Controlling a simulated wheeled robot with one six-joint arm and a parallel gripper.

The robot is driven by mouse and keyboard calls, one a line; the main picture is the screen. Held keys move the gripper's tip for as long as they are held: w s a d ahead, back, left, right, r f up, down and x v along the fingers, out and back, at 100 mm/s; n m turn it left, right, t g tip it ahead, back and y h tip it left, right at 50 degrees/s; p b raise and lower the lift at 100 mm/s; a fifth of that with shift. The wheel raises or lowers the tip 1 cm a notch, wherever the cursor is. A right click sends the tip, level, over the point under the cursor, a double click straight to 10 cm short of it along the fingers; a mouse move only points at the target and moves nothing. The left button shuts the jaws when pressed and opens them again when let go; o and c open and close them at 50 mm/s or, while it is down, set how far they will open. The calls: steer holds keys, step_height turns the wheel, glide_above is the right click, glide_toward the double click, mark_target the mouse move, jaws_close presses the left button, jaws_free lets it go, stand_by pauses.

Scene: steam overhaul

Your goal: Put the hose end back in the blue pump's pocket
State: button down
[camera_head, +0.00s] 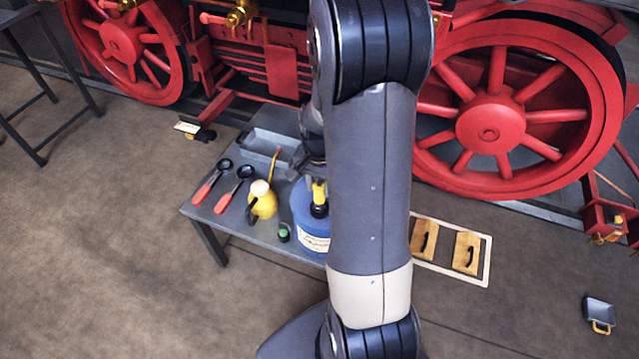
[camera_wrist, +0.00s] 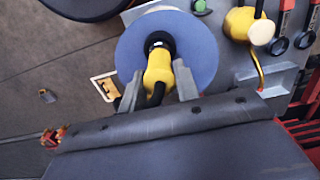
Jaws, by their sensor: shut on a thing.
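The blue pump (camera_head: 310,222) stands at the right end of a low grey table, partly hidden behind my arm. In the wrist view the pump (camera_wrist: 205,45) shows from above as a blue disc. A yellow piece (camera_wrist: 157,68) with a black collar and a short black part is over its top; it also shows in the head view (camera_head: 319,190). My gripper (camera_wrist: 158,88) has its two grey fingers on either side of this yellow-and-black piece and is shut on it. I cannot tell whether it is the hose end or the pump's own top. The pocket is not clearly seen.
On the table (camera_head: 225,222) are a yellow oil can (camera_head: 264,203), two red-handled black tools (camera_head: 211,183), a small green-topped item (camera_head: 284,233) and a grey tray (camera_head: 262,146). Red locomotive wheels (camera_head: 490,125) stand behind. A board with wooden blocks (camera_head: 466,252) lies right.

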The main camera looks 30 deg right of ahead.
steer(key=shift+f+b, duration=0.75)
steer(key=shift+f, duration=0.35)
steer(key=shift+f, duration=0.15)
steer(key=c, duration=1)
jaws_free()
steer(key=shift+o, duration=0.2)
step_height(320, 180, up, 11)
steer(key=shift+f+p, duration=0.1)
steer(key=shift+p, duration=0.25)
